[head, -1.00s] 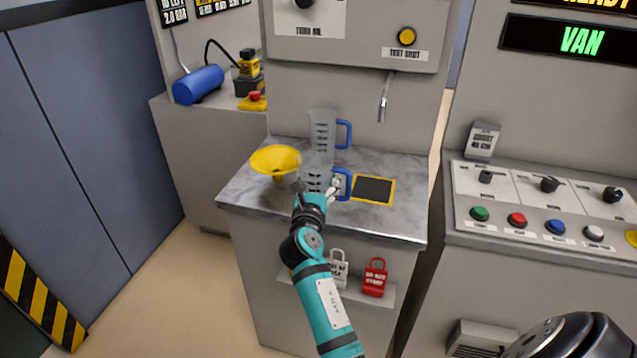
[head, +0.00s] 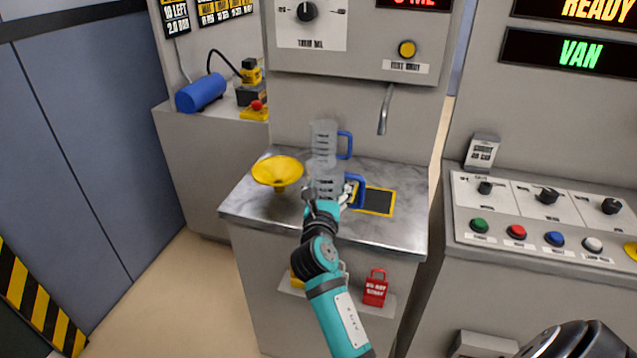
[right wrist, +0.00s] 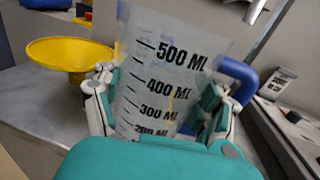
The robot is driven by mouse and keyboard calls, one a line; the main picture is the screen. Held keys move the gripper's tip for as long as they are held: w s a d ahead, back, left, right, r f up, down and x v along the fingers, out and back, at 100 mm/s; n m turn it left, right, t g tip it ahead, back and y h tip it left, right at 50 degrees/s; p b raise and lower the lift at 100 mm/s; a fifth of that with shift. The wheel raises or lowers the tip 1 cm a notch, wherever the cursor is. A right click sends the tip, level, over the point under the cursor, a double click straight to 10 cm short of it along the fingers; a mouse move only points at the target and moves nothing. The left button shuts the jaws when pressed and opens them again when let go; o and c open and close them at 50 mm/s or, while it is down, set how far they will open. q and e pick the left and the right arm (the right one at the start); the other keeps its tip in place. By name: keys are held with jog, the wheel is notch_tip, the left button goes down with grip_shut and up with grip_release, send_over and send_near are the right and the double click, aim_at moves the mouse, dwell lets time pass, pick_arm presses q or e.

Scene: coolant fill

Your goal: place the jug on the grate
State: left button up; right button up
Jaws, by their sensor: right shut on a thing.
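A clear measuring jug (head: 325,176) with a blue handle is in my right gripper (head: 322,207), just left of the grate. In the right wrist view the jug (right wrist: 150,85) shows its black ML marks, and the fingers of my right gripper (right wrist: 160,105) are closed on both its sides. The jug seems slightly above the counter; its base is hidden. The grate (head: 376,202) is a dark panel with a yellow border on the counter, its left part covered by the jug's handle. A second, similar jug (head: 323,133) stands behind. My left gripper is not in view.
A yellow funnel (head: 277,172) stands left of the held jug on the grey counter (head: 400,236). A thin metal spout (head: 385,110) hangs above the back of the counter, near the grate. A button console (head: 545,215) is to the right.

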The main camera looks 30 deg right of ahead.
jog(key=s, duration=0.4)
jog(key=s+r, duration=0.1)
jog(key=s, duration=0.2)
jog(key=s+d, duration=0.1)
jog(key=s, duration=0.3)
jog(key=shift+s+r, duration=0.15)
jog(key=shift+s, duration=0.15)
jog(key=shift+w+d+f+p, duration=0.4)
jog(key=shift+w+d+f, duration=0.4)
jog(key=shift+w+d, duration=1.45)
jog(key=shift+w+d+f+p, duration=0.4)
jog(key=shift+w+d+f, duration=0.35)
jog(key=shift+w+d, duration=1.5)
jog(key=shift+w+d+f+p, duration=0.4)
jog(key=shift+w+d+f, duration=0.4)
jog(key=shift+w+d, duration=1.45)
jog(key=shift+s+d, duration=0.6)
jog(key=shift+f, duration=0.2)
jog(key=o, duration=1.2)
